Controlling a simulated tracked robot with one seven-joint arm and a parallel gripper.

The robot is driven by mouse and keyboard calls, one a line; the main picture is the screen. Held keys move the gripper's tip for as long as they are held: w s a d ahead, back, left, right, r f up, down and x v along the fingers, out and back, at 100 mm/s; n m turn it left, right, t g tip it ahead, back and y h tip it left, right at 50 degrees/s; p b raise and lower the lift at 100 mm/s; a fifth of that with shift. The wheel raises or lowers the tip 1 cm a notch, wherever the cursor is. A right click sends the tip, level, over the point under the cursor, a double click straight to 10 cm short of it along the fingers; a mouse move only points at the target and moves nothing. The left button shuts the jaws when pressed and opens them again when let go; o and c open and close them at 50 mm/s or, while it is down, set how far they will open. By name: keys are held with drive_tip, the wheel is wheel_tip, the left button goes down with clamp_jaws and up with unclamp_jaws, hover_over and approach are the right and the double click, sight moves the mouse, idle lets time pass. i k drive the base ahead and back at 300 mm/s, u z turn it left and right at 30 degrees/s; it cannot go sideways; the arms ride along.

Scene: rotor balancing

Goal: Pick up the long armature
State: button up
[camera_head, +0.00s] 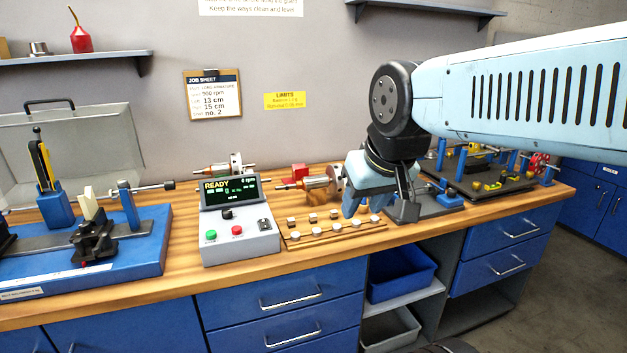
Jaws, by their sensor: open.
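A rotor with a copper-coloured body, a thin shaft and a grey disc (316,188) lies on the bench right of the console. It looks like an armature. A second rotor with a shaft and discs (232,166) lies behind the console, partly hidden by it. I cannot tell for sure which is the long armature. My gripper (368,203) is open, pointing down over the bench just right of the copper-coloured rotor. It hides part of the bench there. I see nothing held in it.
The console (238,240) reads READY. A wooden strip with small weights (335,232) lies in front of the copper-coloured rotor. The blue balancing stand (110,262) is at left. A dark tray of parts (480,180) stands at right. A red block (299,171) sits behind the rotor.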

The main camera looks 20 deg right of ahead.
sight(332, 179)
drive_tip(key=i, duration=0.85)
drive_tip(key=u, duration=0.05)
